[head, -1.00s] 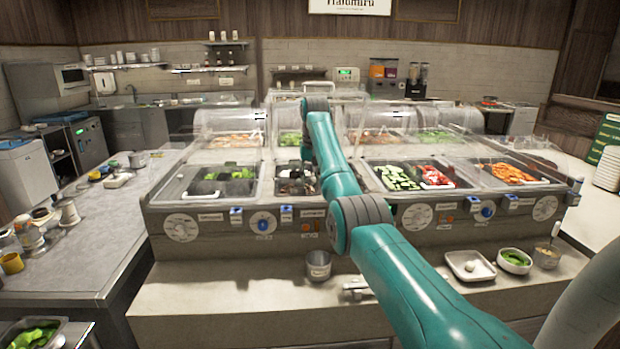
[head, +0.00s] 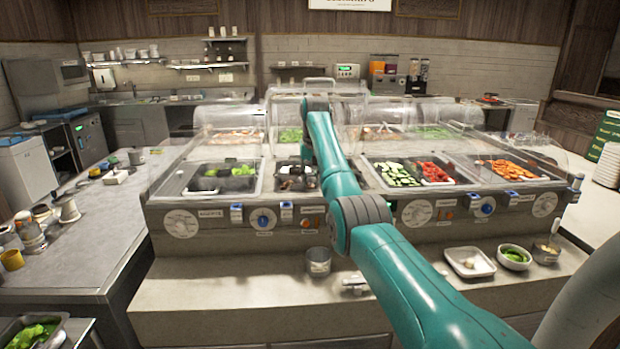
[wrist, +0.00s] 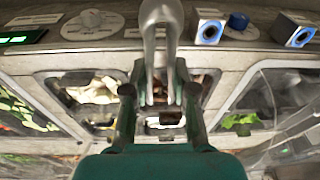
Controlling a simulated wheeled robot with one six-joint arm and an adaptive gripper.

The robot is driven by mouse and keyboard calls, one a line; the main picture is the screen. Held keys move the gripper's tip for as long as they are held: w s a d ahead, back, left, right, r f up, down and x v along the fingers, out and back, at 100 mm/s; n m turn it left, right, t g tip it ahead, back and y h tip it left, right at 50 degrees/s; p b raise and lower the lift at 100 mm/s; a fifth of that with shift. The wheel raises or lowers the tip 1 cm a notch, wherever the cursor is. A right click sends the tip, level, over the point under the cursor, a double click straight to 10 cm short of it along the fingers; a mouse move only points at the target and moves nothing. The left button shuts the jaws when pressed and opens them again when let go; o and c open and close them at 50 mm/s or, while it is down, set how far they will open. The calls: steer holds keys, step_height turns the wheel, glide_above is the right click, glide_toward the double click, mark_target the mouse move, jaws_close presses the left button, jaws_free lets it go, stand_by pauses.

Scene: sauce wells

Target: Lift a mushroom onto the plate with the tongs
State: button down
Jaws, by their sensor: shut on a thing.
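My gripper (wrist: 160,92) shows in the wrist view, shut on the metal tongs (wrist: 160,13). The tongs' rounded bend is at the top of that view, with two legs running down between the fingers. They are over a well (head: 284,188) with dark and pale pieces, seemingly mushrooms (wrist: 94,90). Whether the tongs grip a mushroom cannot be told. In the head view my arm hides the gripper, the tongs and part of this well. A white square plate (head: 469,274) lies on the front counter at right, with a small pale lump on it.
Neighbouring wells hold leafy greens (head: 240,171), cucumber slices (head: 390,174), red pieces (head: 434,172) and orange pieces (head: 508,169). Clear curved guards stand behind. A metal cup (head: 318,263), a bowl of greens (head: 514,257) and a small pot (head: 545,252) stand on the front counter.

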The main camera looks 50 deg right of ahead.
step_height(320, 180, up, 12)
stand_by(1.1)
steer(key=shift+a+f, duration=0.1)
